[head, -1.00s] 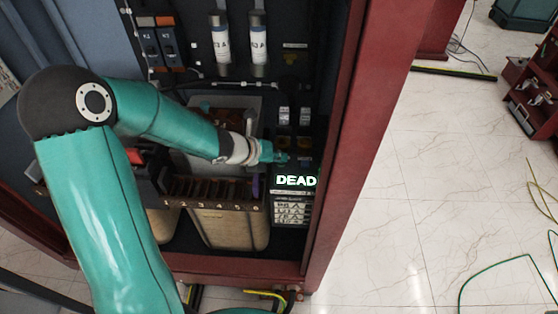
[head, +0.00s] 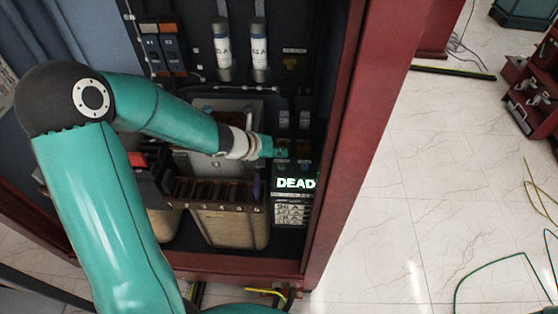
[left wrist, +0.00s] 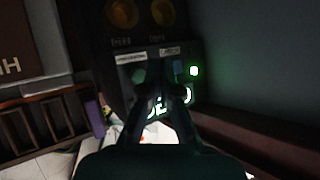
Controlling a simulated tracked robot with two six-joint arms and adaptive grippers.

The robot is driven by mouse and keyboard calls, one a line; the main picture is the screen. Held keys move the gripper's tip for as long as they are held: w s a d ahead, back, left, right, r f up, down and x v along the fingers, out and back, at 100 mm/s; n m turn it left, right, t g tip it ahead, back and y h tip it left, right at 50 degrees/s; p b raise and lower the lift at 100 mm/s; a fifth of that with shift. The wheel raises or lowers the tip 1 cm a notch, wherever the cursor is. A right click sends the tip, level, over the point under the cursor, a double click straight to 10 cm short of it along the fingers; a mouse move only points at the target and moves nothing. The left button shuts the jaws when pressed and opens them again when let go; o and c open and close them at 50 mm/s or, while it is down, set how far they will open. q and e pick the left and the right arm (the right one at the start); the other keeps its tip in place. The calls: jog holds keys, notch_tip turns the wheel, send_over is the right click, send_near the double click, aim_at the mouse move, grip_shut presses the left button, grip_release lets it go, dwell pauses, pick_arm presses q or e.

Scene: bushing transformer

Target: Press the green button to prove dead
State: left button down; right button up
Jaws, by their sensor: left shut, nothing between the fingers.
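The tester panel shows a lit "DEAD" display (head: 295,183) at the cabinet's lower right. In the left wrist view the display's glowing letters (left wrist: 158,110) are partly hidden behind my fingers. My left gripper (head: 284,153) is shut and empty, pointing at the panel just above the display. In the left wrist view its fingertips (left wrist: 160,90) are left of and below the green square; contact is unclear. My right gripper is out of view.
Numbered terminal compartments (head: 213,191) lie left of the panel. Two fuses (head: 222,48) stand above. Two round yellowish parts (left wrist: 123,14) sit over the panel in the left wrist view. The red cabinet post (head: 345,135) borders the right; tiled floor (head: 410,190) beyond is open.

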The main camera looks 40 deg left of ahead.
aim_at(279, 166)
pick_arm(q)
jog(key=shift+r+p, duration=1.1)
jog(key=shift+r, duration=0.5)
jog(key=shift+f, duration=0.1)
